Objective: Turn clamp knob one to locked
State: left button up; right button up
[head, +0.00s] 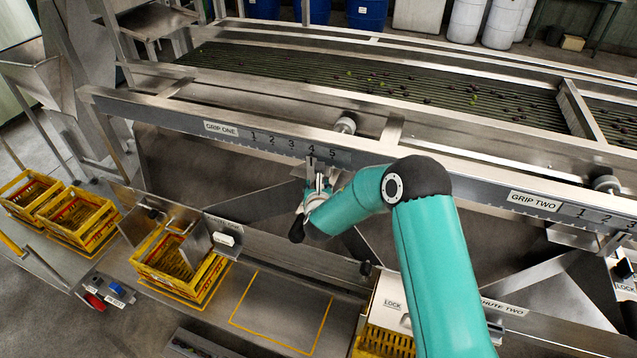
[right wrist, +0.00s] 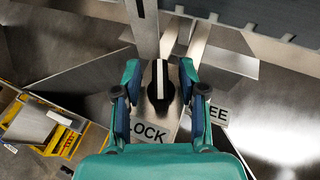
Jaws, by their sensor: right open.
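Clamp knob one (right wrist: 160,82) is a dark round knob with a white line across it, seen in the right wrist view. The line runs nearly straight up in that view. Its plate has a LOCK label (right wrist: 150,132) below left and a partly covered FREE label (right wrist: 217,113) to the right. My right gripper (right wrist: 161,75) is open, its two fingers on either side of the knob; I cannot tell whether they touch it. In the head view my right gripper (head: 314,198) is below the GRIP ONE scale (head: 270,138) and largely hides the knob. My left gripper is not in view.
A metal pointer stands near 4 on the scale. The machine's long beam (head: 430,172) runs just above my gripper. Yellow crates (head: 185,262) stand at lower left.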

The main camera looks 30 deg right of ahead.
jog(key=shift+w+d+f, duration=0.1)
jog(key=shift+w, duration=0.15)
grip_shut()
jog(key=m+g+h+b, duration=0.1)
jog(key=m+h+b, duration=0.1)
jog(key=b, duration=0.1)
jog(key=shift+w+f, duration=0.1)
jog(key=shift+f, duration=0.05)
jog(key=shift+m+g+h+b, duration=0.6)
jog(key=shift+m+h, duration=0.2)
jog(key=shift+r+m+g+h, duration=0.2)
jog(key=shift+m+g+h, duration=0.2)
jog(key=shift+m, duration=0.1)
grip_release()
